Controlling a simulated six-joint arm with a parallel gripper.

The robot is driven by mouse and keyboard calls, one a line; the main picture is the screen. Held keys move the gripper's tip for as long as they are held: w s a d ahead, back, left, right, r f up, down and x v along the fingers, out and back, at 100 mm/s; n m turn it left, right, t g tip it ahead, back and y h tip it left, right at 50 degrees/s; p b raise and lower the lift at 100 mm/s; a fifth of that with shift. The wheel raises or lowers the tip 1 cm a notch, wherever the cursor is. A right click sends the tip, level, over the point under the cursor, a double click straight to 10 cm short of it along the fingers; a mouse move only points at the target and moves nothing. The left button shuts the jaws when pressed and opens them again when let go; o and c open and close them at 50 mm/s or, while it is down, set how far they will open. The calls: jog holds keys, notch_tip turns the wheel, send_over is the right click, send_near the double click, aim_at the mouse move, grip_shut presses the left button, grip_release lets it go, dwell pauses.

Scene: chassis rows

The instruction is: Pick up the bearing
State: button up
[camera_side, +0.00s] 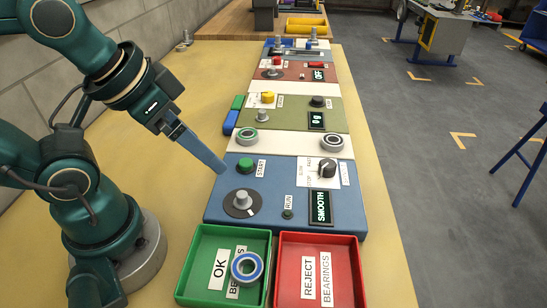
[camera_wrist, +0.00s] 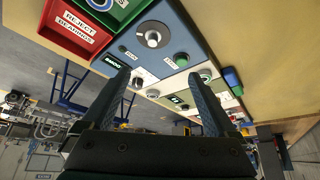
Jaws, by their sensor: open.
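In the side view, one bearing (camera_side: 247,267), a metal ring with a blue band, lies in the green OK tray (camera_side: 186,282). Two more ring bearings sit on the white strip behind the blue panel, a left one (camera_side: 247,137) and a right one (camera_side: 332,141). My gripper (camera_side: 221,171) points down and right above the left edge of the blue panel, near the green START button (camera_side: 246,164). In the wrist view, its two fingers (camera_wrist: 160,76) are apart with nothing held between them. The tray bearing (camera_wrist: 100,3) is cut by the top edge there.
The blue panel (camera_side: 270,217) carries a grey spindle on a dark disc (camera_side: 242,202), a black knob (camera_side: 327,168) and a display reading SMOOTH (camera_side: 320,207). A red reject tray (camera_side: 343,272) stands right of the green one.

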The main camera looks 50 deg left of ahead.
dwell(0.3)
jog(key=shift+o, duration=0.5)
jog(key=w+a+r+n+t, duration=0.1)
jog(key=w+r+n+t, duration=0.1)
jog(key=w+r, duration=0.5)
jog(key=g+y, duration=0.1)
send_over(332, 136)
jog(key=s+d, duration=0.1)
jog(key=s, duration=0.3)
notch_tip(332, 136, down, 11)
jog(key=f, duration=0.3)
jog(key=shift+s+d+f+g, duration=0.15)
jog(key=shift+d+f+g, duration=0.2)
jog(key=shift+g, duration=0.05)
jog(key=shift+x, duration=2.4)
